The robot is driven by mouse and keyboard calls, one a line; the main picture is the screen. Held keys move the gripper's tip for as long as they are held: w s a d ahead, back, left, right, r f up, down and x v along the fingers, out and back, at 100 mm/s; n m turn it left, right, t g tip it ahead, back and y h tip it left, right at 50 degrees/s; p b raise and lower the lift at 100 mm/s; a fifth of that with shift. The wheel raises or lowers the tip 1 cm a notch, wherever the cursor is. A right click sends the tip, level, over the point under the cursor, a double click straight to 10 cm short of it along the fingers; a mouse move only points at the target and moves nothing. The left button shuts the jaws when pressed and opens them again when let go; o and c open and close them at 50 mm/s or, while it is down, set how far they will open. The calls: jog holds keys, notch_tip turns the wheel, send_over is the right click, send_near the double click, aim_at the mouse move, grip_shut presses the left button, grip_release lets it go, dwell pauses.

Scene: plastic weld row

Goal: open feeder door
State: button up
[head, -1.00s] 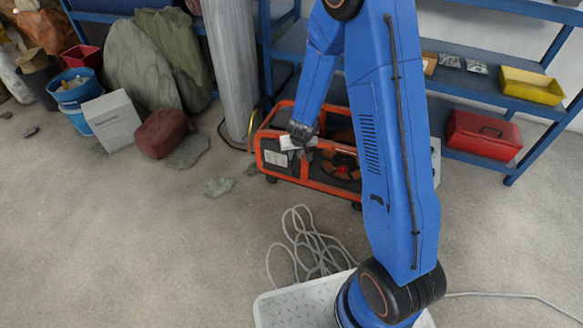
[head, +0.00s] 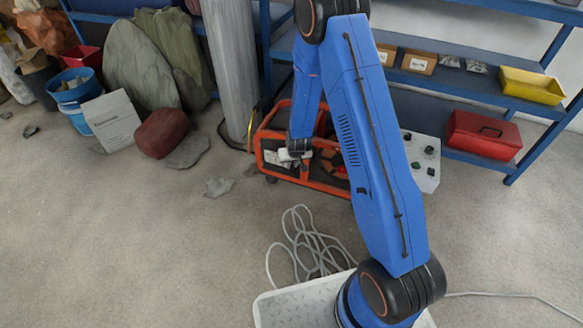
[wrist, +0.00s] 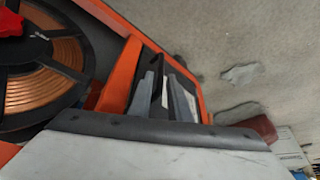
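The feeder is an orange-framed machine (head: 330,186) on the floor in the middle of the head view, partly hidden behind my arm. Its copper wire spool (wrist: 45,65) fills the upper left of the wrist view. A dark panel with orange edges lies right of the spool; I cannot tell whether it is the door. My gripper (wrist: 164,97) is at this panel, its two grey fingers apart. A thin black bar (wrist: 157,82) shows between them, and contact is unclear. In the head view my gripper (head: 292,157) is at the feeder's left front, its fingers too small to read.
A grey control box (head: 422,160) stands right of my arm. A blue shelf (head: 480,97) with a red toolbox (head: 483,135) is behind. A grey column (head: 232,70) stands left of the feeder. A coiled cable (head: 305,245) lies in front; floor to the left is mostly clear.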

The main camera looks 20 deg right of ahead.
aim_at(292, 175)
jog(key=shift+x, duration=1.85)
grip_shut()
